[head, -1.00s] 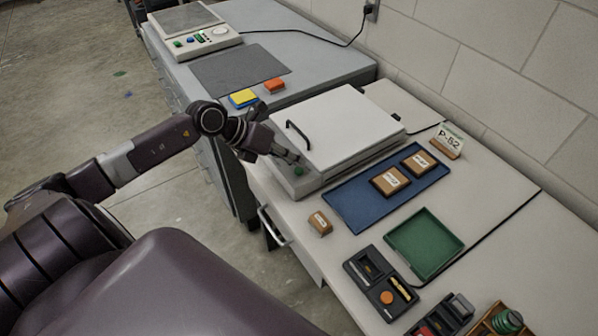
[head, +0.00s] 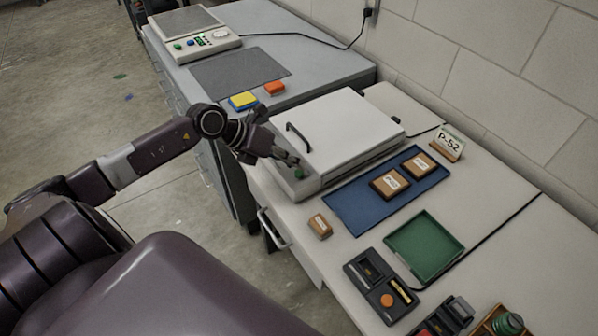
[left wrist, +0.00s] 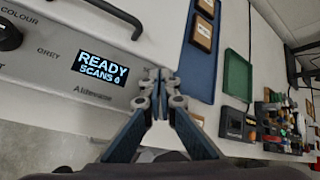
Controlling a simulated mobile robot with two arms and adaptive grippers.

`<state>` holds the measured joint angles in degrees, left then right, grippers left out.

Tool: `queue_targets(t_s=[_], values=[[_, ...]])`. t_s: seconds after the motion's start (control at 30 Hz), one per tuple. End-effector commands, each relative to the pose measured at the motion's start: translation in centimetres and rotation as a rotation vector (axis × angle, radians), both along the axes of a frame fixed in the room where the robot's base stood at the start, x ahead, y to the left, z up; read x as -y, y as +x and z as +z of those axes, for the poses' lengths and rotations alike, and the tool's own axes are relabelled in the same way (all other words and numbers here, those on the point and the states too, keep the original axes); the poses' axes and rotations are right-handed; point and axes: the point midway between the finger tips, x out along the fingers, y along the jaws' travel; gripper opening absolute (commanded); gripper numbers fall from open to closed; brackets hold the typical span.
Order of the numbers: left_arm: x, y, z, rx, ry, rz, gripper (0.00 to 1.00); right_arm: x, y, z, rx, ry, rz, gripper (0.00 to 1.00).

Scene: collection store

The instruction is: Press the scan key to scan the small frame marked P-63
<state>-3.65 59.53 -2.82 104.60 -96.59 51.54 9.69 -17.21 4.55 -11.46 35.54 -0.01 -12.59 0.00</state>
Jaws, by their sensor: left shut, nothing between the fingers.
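The scanner (head: 345,130) is a pale flat box with a closed lid and a black handle (head: 297,134). Its front panel (left wrist: 60,60) carries the words COLOUR and GREY. Its lit display (left wrist: 101,68) reads READY and SCANS with a digit I cannot read surely. A green key (head: 299,174) shows on the panel's near right part. My left gripper (head: 295,161) is shut and empty, just above the panel by this key; contact cannot be told. In the left wrist view its fingertips (left wrist: 159,76) are together, right of the display. No frame marked P-63 is legible.
A blue tray (head: 349,211) holds two wooden frames (head: 390,183) with unreadable labels. A card (head: 448,145) reads P-52. A small wooden block (head: 320,226) lies in front. A green tray (head: 425,241) and a dark organiser (head: 381,284) stand to the right.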

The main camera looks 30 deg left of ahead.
Motion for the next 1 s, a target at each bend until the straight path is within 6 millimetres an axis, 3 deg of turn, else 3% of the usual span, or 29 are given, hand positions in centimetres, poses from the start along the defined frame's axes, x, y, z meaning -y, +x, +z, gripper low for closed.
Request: queue_targets(t_s=[1.0], values=[[0.0, -0.01, -1.0, 0.0, 0.0, 0.0, 0.0, 0.03, -0.03, -0.61, -0.001, 0.0, 0.0, 0.4]])
